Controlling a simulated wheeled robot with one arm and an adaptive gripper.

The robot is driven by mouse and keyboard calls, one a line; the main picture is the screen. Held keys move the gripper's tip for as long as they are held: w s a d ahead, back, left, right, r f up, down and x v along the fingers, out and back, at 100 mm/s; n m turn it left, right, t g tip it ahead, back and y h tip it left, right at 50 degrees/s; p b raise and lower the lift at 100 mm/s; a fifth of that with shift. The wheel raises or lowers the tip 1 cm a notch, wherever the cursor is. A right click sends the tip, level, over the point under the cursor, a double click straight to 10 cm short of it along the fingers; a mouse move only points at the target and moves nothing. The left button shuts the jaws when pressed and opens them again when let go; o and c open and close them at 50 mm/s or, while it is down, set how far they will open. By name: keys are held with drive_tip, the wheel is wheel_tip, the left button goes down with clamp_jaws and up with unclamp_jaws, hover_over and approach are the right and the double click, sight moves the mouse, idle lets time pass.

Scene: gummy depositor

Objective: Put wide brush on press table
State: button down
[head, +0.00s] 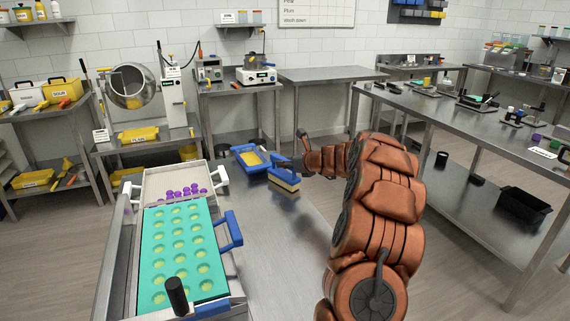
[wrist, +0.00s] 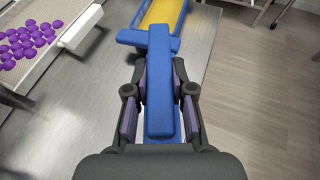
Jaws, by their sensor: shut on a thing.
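The wide brush (head: 284,183) has a blue back and handle with pale bristles on its underside. In the head view it is over the right part of the steel table with the mould, bristles down. I cannot tell whether the bristles touch the steel. My gripper (wrist: 160,95) is shut on the brush's blue handle (wrist: 160,70), with a dark finger on each side. In the head view my gripper (head: 287,165) is at the far end of my arm, partly hidden by it. The steel table's bare top (head: 275,235) shows to the right of the mould.
A blue-rimmed tray with a yellow inside (head: 250,160) lies just beyond the brush. To the left are a teal mould (head: 183,250) and a pale tray (head: 160,187) holding purple gummies (head: 186,191). A blue handle (head: 232,232) sticks out beside the mould. Another steel table (head: 440,115) stands right.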

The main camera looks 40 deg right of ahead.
drive_tip(key=c, duration=1.5)
unclamp_jaws()
drive_tip(key=shift+f, duration=0.15)
drive_tip(key=o, duration=0.5)
drive_tip(key=shift+s+r, duration=0.1)
drive_tip(key=shift+r, duration=0.15)
drive_tip(key=v, duration=1.1)
drive_tip(key=shift+s+b, duration=0.4)
